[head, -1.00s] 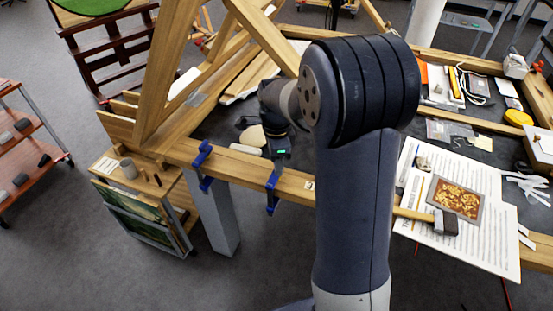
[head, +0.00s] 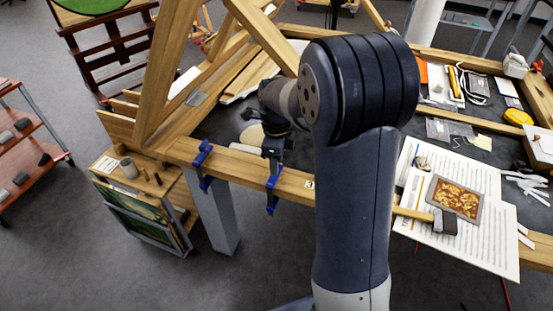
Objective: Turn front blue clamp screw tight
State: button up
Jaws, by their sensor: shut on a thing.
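Two blue clamps grip the wooden beam along the table's front. One blue clamp (head: 203,166) is to the left, and the other blue clamp (head: 272,188) is further right, directly below my gripper. My gripper (head: 273,157) points down at the top of this right clamp and is shut on its upper end, where the screw appears to be. The fingertips are small and dark here, so the screw itself and the exact contact are hard to make out.
The front beam (head: 240,168) runs under both clamps, with a slanted wooden frame (head: 160,80) rising behind the left one. A hammer (head: 440,220), papers (head: 480,245) and a gilt panel (head: 457,198) lie to the right. A small cabinet (head: 140,205) stands at lower left.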

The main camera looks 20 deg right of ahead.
jog(key=o, duration=1)
notch_tip(320, 180, up, 11)
jog(key=shift+f, duration=0.1)
notch_tip(320, 180, down, 11)
dwell(0.8)
jog(key=shift+r, duration=0.2)
